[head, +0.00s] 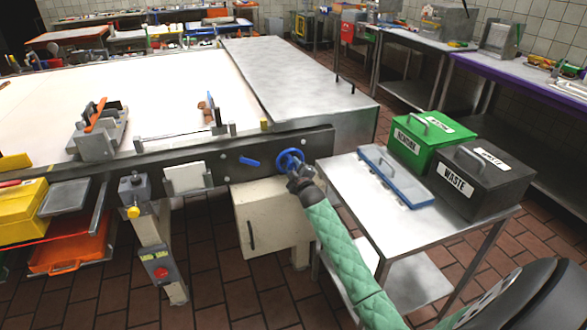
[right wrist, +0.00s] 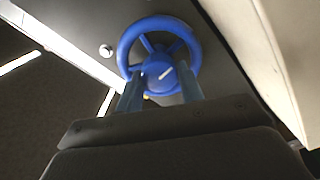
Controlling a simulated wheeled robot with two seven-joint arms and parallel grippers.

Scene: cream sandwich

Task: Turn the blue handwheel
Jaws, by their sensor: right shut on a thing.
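The blue handwheel (head: 289,160) is mounted on the dark front rail of the machine in the head view. It also shows in the right wrist view (right wrist: 133,40) as a spoked ring with a hub and a short pale mark on the hub. My right gripper (right wrist: 161,88) reaches up to the wheel from below, its two blue-grey fingers at the lower part of the wheel on both sides of the hub. It is shut on the handwheel; the exact contact is partly hidden by the fingers. In the head view my green-sleeved right arm comes from the lower right. My left gripper is not in view.
A small steel table (head: 352,171) right of the wheel holds a green bin (head: 428,142), a black waste bin (head: 482,175) and a blue-edged tray (head: 393,178). A blue lever (head: 249,161) sits left of the wheel. A cream cabinet (head: 268,219) stands below.

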